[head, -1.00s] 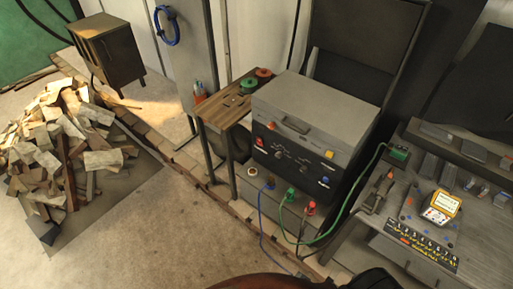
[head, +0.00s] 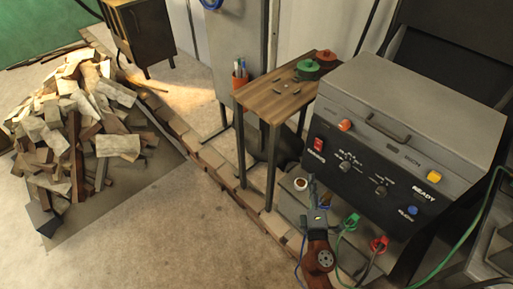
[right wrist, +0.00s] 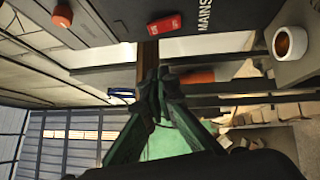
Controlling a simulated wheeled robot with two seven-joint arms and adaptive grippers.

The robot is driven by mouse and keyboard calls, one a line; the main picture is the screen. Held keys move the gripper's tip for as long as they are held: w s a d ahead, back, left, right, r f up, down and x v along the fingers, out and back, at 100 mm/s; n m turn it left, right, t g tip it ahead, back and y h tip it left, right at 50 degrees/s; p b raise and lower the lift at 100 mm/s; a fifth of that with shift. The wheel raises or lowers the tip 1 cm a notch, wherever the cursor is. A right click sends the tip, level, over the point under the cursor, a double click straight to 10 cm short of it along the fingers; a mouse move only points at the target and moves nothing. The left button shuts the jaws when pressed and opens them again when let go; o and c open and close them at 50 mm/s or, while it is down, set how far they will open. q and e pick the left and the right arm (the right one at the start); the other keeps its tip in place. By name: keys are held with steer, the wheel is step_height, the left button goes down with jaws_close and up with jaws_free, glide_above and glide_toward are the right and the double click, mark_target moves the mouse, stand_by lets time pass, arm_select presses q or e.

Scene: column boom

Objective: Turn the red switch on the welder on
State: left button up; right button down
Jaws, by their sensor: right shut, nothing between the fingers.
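The welder (head: 400,125) is a grey box with a dark front panel, at the right of the head view. Its red switch (head: 319,144) sits at the panel's left end; I cannot tell its position. The red switch (right wrist: 163,25) also shows near the top of the right wrist view, beside the MAINS lettering. My right gripper (head: 312,183) is in front of the welder, below the switch and apart from it. In the right wrist view the fingers (right wrist: 155,88) are together with nothing between them. My left gripper is out of view.
A small cup (head: 300,184) is close to my right gripper. Green and red cable plugs (head: 378,244) are at the welder's foot.

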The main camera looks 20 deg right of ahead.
mark_target(316, 141)
steer(key=shift+s+d+r, duration=0.1)
steer(key=shift+s+d, duration=0.05)
steer(key=shift+d, duration=0.05)
